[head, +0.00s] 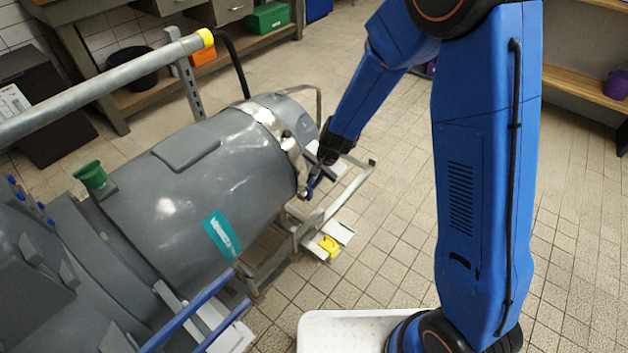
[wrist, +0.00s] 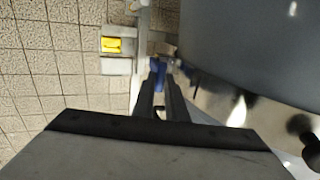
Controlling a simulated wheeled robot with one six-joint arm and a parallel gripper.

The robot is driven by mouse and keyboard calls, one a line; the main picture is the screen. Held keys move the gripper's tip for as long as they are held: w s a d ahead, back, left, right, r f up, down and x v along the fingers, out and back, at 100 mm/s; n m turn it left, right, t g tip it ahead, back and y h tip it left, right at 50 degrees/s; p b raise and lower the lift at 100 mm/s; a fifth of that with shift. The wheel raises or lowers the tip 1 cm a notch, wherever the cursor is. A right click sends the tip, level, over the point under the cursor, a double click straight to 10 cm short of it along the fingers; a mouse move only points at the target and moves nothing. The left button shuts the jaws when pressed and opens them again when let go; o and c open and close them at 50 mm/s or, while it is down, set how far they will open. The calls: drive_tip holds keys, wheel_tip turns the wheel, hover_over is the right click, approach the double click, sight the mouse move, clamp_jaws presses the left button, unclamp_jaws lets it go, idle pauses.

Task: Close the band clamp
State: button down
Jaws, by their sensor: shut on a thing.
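The band clamp (head: 284,132) is a shiny metal band around the right end of a large grey cylinder (head: 200,175). It also shows in the wrist view (wrist: 236,112), curving along the grey body. A small blue handle (wrist: 158,72) shows between the fingertips in the wrist view, at the side of the band. My gripper (head: 312,182) is beside the band's right side, low on the cylinder, and is shut on the blue handle. Its two dark fingers also show in the wrist view (wrist: 160,92). How the handle joins the band is hidden.
A metal frame (head: 358,183) runs under and beyond the cylinder. A yellow piece (head: 329,246) sits on a white plate there. A white tray (head: 330,320) is at the bottom. A grey rail (head: 95,88) crosses the upper left. Tiled floor at right is clear.

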drive_tip(key=shift+w+a+r, duration=0.1)
drive_tip(key=shift+w+a, duration=0.2)
drive_tip(key=shift+a, duration=0.05)
drive_tip(key=c, duration=1.8)
unclamp_jaws()
drive_tip(key=shift+o, duration=0.2)
drive_tip(key=shift+r, duration=0.1)
drive_tip(key=v, duration=1.7)
drive_tip(key=shift+c, duration=0.3)
